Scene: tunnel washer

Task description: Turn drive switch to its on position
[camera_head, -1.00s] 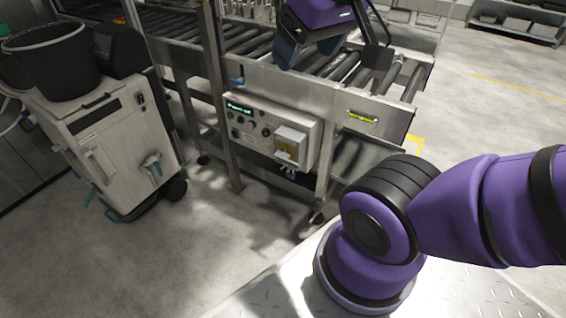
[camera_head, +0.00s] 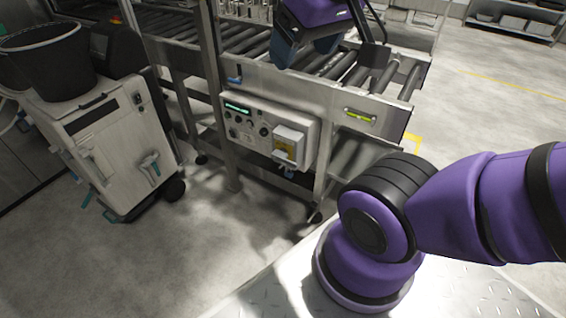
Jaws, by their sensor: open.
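A light grey control box (camera_head: 303,128) is fixed to the side of the roller conveyor near the middle of the view. Its face has a small green-lit display (camera_head: 237,109) and several dark knobs (camera_head: 264,131). Which knob is the drive switch, and how it is set, is too small to tell. A pale cover with a yellow label (camera_head: 285,148) sticks out at the right of the face.
The roller conveyor (camera_head: 364,114) has metal side rails and upright posts (camera_head: 214,85). A white wheeled cart (camera_head: 118,150) with a black bucket (camera_head: 45,61) stands at left. The floor (camera_head: 150,260) in front of the box is clear.

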